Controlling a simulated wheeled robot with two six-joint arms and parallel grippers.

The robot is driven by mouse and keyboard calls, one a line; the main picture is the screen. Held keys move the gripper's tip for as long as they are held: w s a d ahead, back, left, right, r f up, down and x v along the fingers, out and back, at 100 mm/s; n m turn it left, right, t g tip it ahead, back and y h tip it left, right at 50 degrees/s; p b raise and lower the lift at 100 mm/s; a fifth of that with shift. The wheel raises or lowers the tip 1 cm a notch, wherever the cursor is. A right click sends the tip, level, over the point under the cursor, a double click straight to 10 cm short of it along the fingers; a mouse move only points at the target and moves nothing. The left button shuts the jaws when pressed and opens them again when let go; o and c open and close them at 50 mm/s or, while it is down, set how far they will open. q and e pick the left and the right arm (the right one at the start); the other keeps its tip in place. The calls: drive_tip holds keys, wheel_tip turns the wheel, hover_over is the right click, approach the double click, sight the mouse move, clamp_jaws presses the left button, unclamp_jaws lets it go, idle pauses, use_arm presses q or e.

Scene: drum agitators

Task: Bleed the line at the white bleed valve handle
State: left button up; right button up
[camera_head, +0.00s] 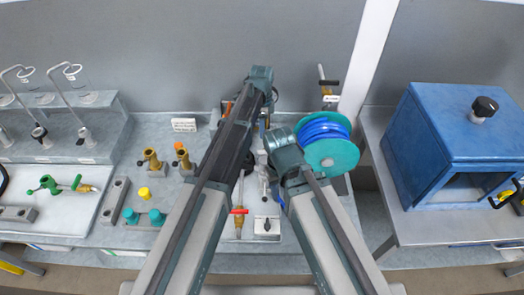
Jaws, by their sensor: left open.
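A valve with a pale, whitish upright handle (321,72) stands at the back, right of centre, above a small white label (330,100). A small whitish fitting (264,182) also shows between my two arms; I cannot tell whether it is part of a valve. My left arm reaches far forward over the bench. Its gripper (269,105) is open near the arm's far end, small and partly hidden, left of the pale handle and apart from it. My right arm ends in front of the blue hose reel; its gripper is hidden behind the arm.
A reel of blue hose (325,138) stands right of centre. A red-handled valve (239,211) lies between the arms. Brass fittings (152,160) and teal knobs (156,217) are on the left bench. A blue cabinet (455,140) stands right, past a white post (367,55).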

sight(262, 150)
use_arm(q)
wheel_tip(262, 150, down, 12)
drive_tip(key=b, duration=1.1)
use_arm(e)
wheel_tip(262, 150, down, 12)
use_arm(q)
drive_tip(key=shift+c, duration=0.2)
clamp_jaws()
